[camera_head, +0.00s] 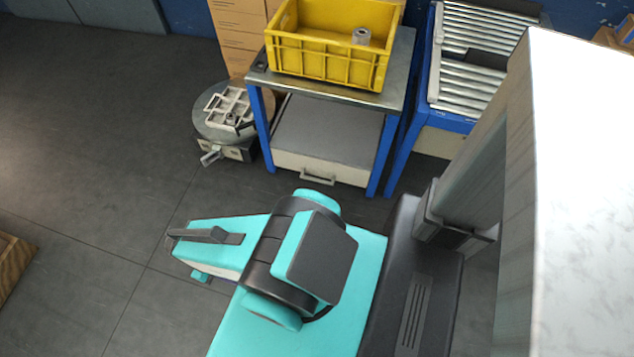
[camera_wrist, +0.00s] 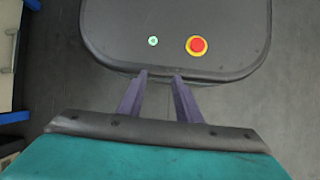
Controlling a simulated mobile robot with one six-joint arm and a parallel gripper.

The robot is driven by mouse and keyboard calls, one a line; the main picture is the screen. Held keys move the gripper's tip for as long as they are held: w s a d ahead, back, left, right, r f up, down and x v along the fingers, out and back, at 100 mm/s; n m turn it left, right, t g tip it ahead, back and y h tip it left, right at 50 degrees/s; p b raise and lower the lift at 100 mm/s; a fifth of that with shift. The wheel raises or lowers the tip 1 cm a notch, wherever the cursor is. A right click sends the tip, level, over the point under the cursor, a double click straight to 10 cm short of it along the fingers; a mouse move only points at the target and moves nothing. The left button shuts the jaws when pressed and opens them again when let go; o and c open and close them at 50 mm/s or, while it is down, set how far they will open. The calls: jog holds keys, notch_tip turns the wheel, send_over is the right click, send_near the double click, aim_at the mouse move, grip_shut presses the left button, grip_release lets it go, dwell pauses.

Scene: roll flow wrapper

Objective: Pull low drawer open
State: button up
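The low drawer (camera_head: 340,171) is a pale front with a metal handle (camera_head: 318,177), low in the blue-legged workbench. It looks shut in the head view. My gripper shows in the wrist view (camera_wrist: 160,84), where its two purple fingers stand apart with nothing between them. It is above my dark base top, which has a red and yellow button. In the head view my teal arm is folded in front of the bench, well short of the drawer, and the fingers cannot be made out there. At the wrist view's left edge, a pale panel and blue frame are partly seen.
A yellow crate (camera_head: 322,68) with a metal part (camera_head: 361,37) stands on the bench top (camera_head: 330,92). A round fixture (camera_head: 232,108) on a base stands left of the bench. A roller conveyor (camera_head: 470,60) is at the right. The floor (camera_head: 90,150) at left is clear.

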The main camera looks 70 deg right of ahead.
jog(key=w+d+f+m+g+h+b, duration=0.1)
jog(key=w+d+f+m+h+b, duration=0.15)
jog(key=d+f+b, duration=0.45)
jog(key=m+g+h+b, duration=0.5)
jog(key=m+g+b, duration=0.45)
jog(key=b, duration=1.15)
send_near(316, 180)
jog(key=v, duration=0.3)
jog(key=shift+w+d+f, duration=0.2)
jog(key=shift+w+f, duration=0.1)
jog(key=b+x, duration=0.3)
jog(key=x, duration=1)
jog(key=shift+s+d+f+b, duration=0.1)
jog(key=shift+s+d+b, duration=0.05)
jog(key=shift+s+b, duration=0.2)
grip_shut()
jog(key=shift+a, duration=0.2)
